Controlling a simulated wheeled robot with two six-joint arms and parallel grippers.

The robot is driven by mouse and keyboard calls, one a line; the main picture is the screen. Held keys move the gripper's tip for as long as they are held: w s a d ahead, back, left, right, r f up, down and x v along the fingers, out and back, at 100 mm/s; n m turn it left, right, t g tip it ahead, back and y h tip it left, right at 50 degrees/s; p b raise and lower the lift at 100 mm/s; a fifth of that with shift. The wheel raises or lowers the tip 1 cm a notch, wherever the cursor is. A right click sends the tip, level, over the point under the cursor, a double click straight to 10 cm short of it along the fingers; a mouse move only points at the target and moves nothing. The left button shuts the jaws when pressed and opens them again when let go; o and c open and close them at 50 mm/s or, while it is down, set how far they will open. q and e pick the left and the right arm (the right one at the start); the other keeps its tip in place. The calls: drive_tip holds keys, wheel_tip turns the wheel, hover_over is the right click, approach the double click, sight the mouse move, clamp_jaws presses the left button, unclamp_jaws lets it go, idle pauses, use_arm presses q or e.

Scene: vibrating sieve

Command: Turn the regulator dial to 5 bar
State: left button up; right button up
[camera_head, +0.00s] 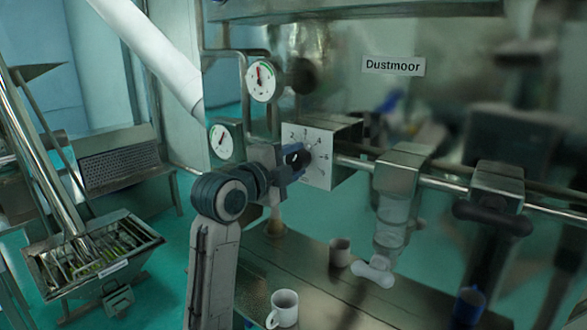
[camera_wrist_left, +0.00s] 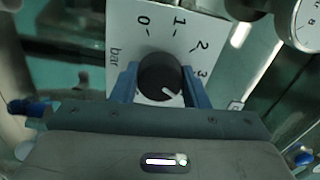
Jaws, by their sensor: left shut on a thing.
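The regulator is a box with a white dial plate (camera_head: 318,172), seen in the head view at the middle; the plate also shows in the left wrist view (camera_wrist_left: 177,22). In the wrist view its scale reads 0, 1, 2 and 3 with the word bar; higher marks are hidden. The round black knob (camera_wrist_left: 160,75) has a white pointer line aimed down and right, past the 3. My left gripper (camera_head: 298,157) is shut on the knob, with one blue finger on each side of it in the wrist view (camera_wrist_left: 161,86). My right gripper is not in view.
Two round gauges, an upper one (camera_head: 263,81) and a lower one (camera_head: 222,141), stand left of the regulator. A horizontal pipe (camera_head: 446,184) runs right from it. A white mug (camera_head: 284,308) and another cup (camera_head: 340,252) stand on the bench below. A grated bin (camera_head: 98,262) is at the left.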

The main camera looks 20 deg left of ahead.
use_arm(q)
drive_tip(key=m+b, duration=0.1)
drive_tip(key=m, duration=0.1)
drive_tip(key=m+b, duration=0.1)
drive_tip(key=m, duration=0.2)
drive_tip(key=shift+f+m, duration=0.2)
drive_tip(key=shift+m, duration=0.1)
drive_tip(key=shift+m+b, duration=1.15)
drive_tip(key=shift+m, duration=1.15)
drive_tip(key=o, duration=1)
drive_tip(key=shift+r, duration=0.1)
drive_tip(key=shift+b+v, duration=2)
drive_tip(key=shift+v, duration=3.4)
